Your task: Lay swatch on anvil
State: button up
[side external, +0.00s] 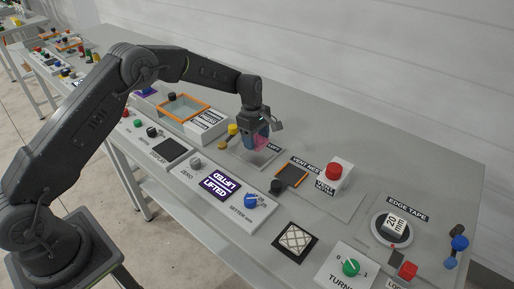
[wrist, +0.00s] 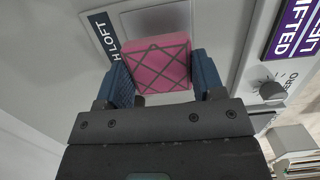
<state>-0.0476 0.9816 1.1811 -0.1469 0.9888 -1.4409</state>
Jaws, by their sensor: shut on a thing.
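A pink quilted swatch (wrist: 158,65) with a dark diamond grid sits between the blue fingertips of my gripper (wrist: 163,78) in the wrist view. In the side external view my gripper (side external: 257,136) is shut on the swatch (side external: 261,145), holding it over the loft station (side external: 240,154). The swatch appears raised above the station, but its exact height is hard to judge. A loft label (wrist: 104,37) shows beside it in the wrist view. No part is clearly marked as the anvil, and the swatch and gripper hide part of the station.
A purple display (side external: 220,187) reads LIFTED. An orange-rimmed vent nest (side external: 291,175) and a red button (side external: 333,171) stand to the right. A white quilted piece (side external: 296,240) lies on a dark pad in front. An orange-rimmed tray (side external: 184,106) is to the left.

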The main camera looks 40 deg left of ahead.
aim_at(257, 155)
jog(key=shift+d+f, duration=0.1)
jog(key=shift+f, duration=1.95)
jog(key=shift+f, duration=0.15)
jog(key=o, duration=0.9)
